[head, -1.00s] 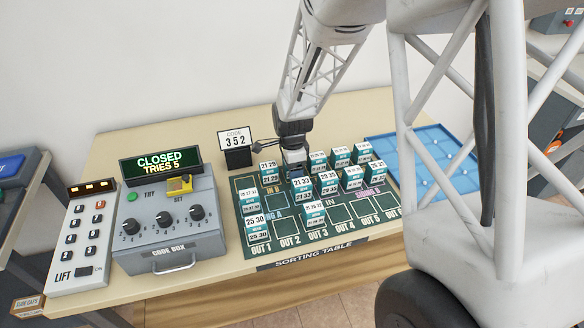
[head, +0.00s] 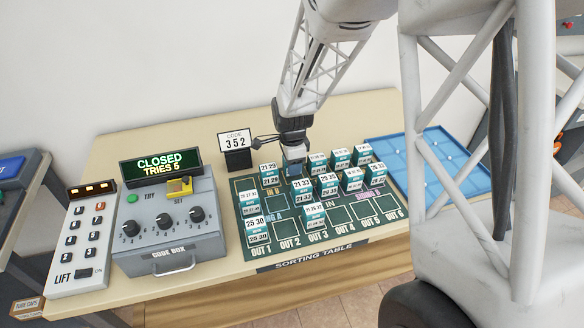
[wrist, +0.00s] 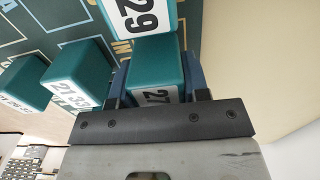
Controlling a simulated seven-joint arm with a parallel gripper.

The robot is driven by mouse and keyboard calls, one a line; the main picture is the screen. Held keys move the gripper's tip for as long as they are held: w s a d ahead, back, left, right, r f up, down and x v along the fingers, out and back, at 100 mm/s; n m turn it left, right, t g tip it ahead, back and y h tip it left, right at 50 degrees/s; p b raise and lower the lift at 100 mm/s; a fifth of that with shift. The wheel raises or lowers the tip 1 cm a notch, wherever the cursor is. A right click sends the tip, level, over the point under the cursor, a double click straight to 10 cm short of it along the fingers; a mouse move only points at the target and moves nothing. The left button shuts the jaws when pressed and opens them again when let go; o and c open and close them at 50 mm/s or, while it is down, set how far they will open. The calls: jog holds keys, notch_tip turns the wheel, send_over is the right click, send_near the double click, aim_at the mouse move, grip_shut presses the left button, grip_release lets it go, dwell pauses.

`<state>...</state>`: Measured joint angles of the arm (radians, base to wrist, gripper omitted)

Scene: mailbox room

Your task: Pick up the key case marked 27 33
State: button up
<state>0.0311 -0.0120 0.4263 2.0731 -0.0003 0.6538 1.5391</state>
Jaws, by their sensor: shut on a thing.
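My gripper (head: 293,160) is low over the back part of the green sorting mat (head: 287,228) in the head view. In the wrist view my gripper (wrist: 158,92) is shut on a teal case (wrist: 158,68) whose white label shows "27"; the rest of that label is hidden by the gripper. In the head view the held case is mostly hidden behind my gripper and the case in front. I cannot tell whether it touches the mat.
A case ending in 29 (wrist: 140,15) sits close beside the held one. The case marked 21 33 (head: 303,194) stands just in front of it. Several more cases crowd the mat. The code box (head: 170,225) is at left, a blue tray (head: 465,180) at right.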

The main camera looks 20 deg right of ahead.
notch_tip(320, 180, up, 8)
dwell(0.5)
jog(key=shift+s, duration=0.15)
dwell(0.4)
